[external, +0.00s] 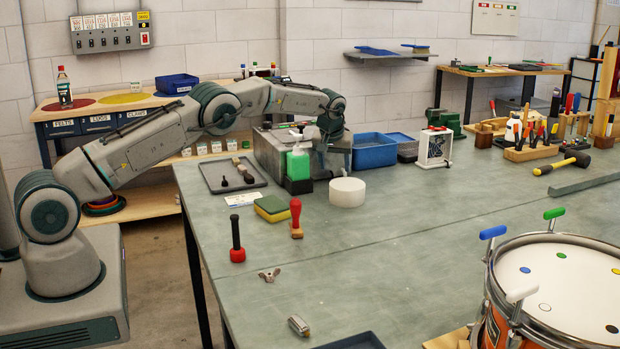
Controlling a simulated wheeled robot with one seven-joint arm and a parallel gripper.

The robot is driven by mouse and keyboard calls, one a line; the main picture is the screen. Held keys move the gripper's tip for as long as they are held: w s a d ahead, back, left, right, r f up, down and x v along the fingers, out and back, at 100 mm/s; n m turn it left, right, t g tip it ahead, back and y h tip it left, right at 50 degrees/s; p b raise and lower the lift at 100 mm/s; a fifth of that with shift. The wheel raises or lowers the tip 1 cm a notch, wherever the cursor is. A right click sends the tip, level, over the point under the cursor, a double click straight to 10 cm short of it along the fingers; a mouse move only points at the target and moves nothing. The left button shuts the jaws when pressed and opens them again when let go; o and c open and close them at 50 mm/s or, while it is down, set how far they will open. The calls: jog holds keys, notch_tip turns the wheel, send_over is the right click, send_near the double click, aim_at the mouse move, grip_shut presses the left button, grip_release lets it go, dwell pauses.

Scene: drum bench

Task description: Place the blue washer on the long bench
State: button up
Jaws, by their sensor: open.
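I cannot make out a blue washer for certain. A small blue disc (525,270) lies on the white drum head at the right, among several coloured discs, but I cannot tell whether it is a washer. The long bench (380,275) has a grey-green top and fills the middle and right. My arm reaches in from the left over the bench's far left part. My gripper (322,160) is open and points down beside a grey box (270,155), behind a green bottle (298,165). Its fingertips are partly hidden, and I see nothing held.
A white roll (347,192), a sponge (272,208), a red-handled stamp (296,218) and a black-and-red tool (237,240) stand near the gripper. A blue bin (373,150) is behind. The drum (560,290) with raised handles blocks the front right. The bench's middle is clear.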

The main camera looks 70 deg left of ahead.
jog(key=shift+d+p+x, duration=0.15)
jog(key=shift+p+x, duration=0.25)
jog(key=shift+x, duration=0.85)
jog(key=shift+d+p+x, duration=0.1)
jog(key=shift+p+x, duration=0.3)
jog(key=shift+x, duration=0.8)
jog(key=shift+s+f, duration=0.15)
jog(key=c, duration=1.1)
jog(key=shift+c, duration=0.2)
